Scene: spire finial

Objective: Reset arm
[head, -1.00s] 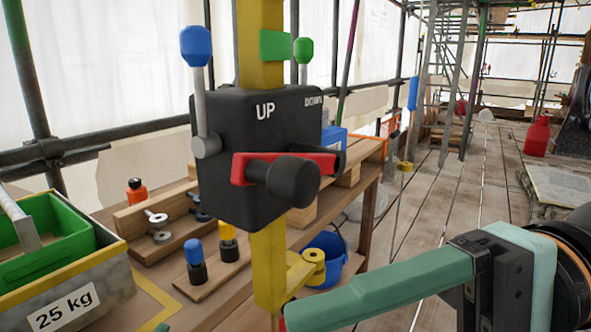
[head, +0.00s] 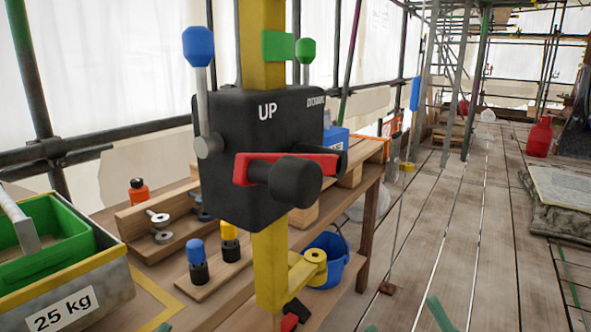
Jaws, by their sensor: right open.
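A black control box (head: 237,185) marked UP and DOWN is fixed on a yellow post (head: 262,60). Its blue-tipped lever (head: 200,85) stands upright on the left side. A red bar (head: 245,169) with a black knob (head: 296,181) lies across the front. My right gripper (head: 405,319) shows only as two green fingertips at the bottom edge, apart and empty, below and right of the box. A green sliver (head: 162,328) at the bottom left may be my left gripper; its state is hidden.
A wooden bench (head: 335,225) behind the post holds bottles and metal parts. A blue bucket (head: 325,268) is beside the post. A grey bin (head: 110,288) marked 25 kg holds a green tray (head: 50,240) at left. The plank floor at right is mostly clear.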

